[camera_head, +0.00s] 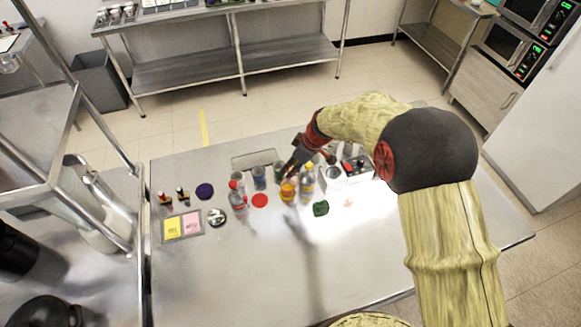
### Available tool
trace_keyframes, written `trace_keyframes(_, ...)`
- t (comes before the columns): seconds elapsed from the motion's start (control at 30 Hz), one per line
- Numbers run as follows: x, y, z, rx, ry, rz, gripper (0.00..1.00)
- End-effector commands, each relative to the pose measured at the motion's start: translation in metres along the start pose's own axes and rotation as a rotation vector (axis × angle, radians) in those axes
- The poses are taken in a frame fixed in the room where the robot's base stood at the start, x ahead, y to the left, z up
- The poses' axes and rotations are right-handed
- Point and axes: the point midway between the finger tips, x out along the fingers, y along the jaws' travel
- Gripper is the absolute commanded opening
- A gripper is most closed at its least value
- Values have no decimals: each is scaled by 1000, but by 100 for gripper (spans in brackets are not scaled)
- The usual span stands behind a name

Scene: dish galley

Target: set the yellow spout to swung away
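My gripper (288,170) reaches in from the right over the steel table (250,270), low among a cluster of small containers. It is dark and small here, and I cannot see whether its fingers are apart. An orange-yellow container (288,190) stands just below the fingertips in the picture; I cannot tell whether they touch it. A bottle with a yellowish top (307,178) stands just to its right. I cannot clearly make out a yellow spout or its position; my gripper may hide part of it.
A red-capped bottle (237,197), a blue cup (259,178) and a red disc (260,201) lie left of my gripper. A green clump (321,208) is to the right. Yellow and pink cards (182,226) lie at the left. The table's front is clear.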

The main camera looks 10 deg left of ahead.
Motion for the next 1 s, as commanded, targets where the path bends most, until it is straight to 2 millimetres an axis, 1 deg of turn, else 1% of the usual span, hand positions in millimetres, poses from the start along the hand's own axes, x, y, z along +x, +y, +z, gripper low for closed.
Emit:
trace_keyframes(0.03, 5, -1, 0, 0, -1, -2, 31)
trace_keyframes(0.17, 12, 0, 1, 1, -1, -1, 31)
trace_keyframes(0.43, 14, 0, 1, 1, -1, 0, 31)
trace_keyframes(1.0, 14, 0, 0, 1, -1, 0, 0)
